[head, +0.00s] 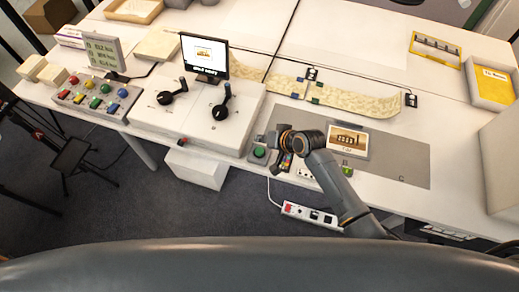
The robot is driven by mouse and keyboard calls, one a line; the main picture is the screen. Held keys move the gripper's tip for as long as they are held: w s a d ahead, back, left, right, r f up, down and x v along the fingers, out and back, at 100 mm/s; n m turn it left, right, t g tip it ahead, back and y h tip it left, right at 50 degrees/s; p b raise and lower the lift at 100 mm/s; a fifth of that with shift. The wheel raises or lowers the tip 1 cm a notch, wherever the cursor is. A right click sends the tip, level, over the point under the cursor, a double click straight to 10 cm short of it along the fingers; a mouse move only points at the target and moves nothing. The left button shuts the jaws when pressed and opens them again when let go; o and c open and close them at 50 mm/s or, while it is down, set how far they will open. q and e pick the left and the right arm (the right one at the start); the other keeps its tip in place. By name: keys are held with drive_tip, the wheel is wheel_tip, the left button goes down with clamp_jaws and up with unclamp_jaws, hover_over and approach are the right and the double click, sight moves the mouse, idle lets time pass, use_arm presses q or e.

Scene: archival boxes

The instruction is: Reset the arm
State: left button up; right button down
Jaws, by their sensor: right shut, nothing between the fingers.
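My right arm (336,188) comes in from the lower right and reaches over the front part of the white table (240,166). My right gripper (279,172) is shut and empty. A framed picture (348,141) lies on the mat to the right of the arm. My left gripper is not in view.
A white console with two black levers (222,106) and a small screen (205,55) stands left of the arm. A coloured button panel (97,98) is further left. A long patterned strip (341,96) lies behind the mat. A yellow tray (490,86) is at right.

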drive_tip(key=shift+s, duration=0.1)
drive_tip(key=s+d+r+n+g+h, duration=0.1)
drive_tip(key=s+d+r+h, duration=0.3)
drive_tip(key=s+d, duration=0.75)
drive_tip(key=s+d+r+g+h, duration=0.25)
drive_tip(key=s+d+r, duration=0.25)
drive_tip(key=s+d, duration=0.7)
drive_tip(key=s+a+f+b, duration=0.2)
drive_tip(key=f, duration=1.3)
drive_tip(key=s+a+f+b, duration=0.2)
drive_tip(key=f, duration=1.3)
drive_tip(key=s+d+f+g+b, duration=0.1)
drive_tip(key=s+d+f+b, duration=0.2)
drive_tip(key=s+f, duration=1.4)
wheel_tip(320, 180, down, 4)
drive_tip(key=shift+d+r+n+g+b, duration=0.15)
drive_tip(key=shift+r+n+g+b, duration=0.1)
drive_tip(key=shift+n+g+b, duration=0.15)
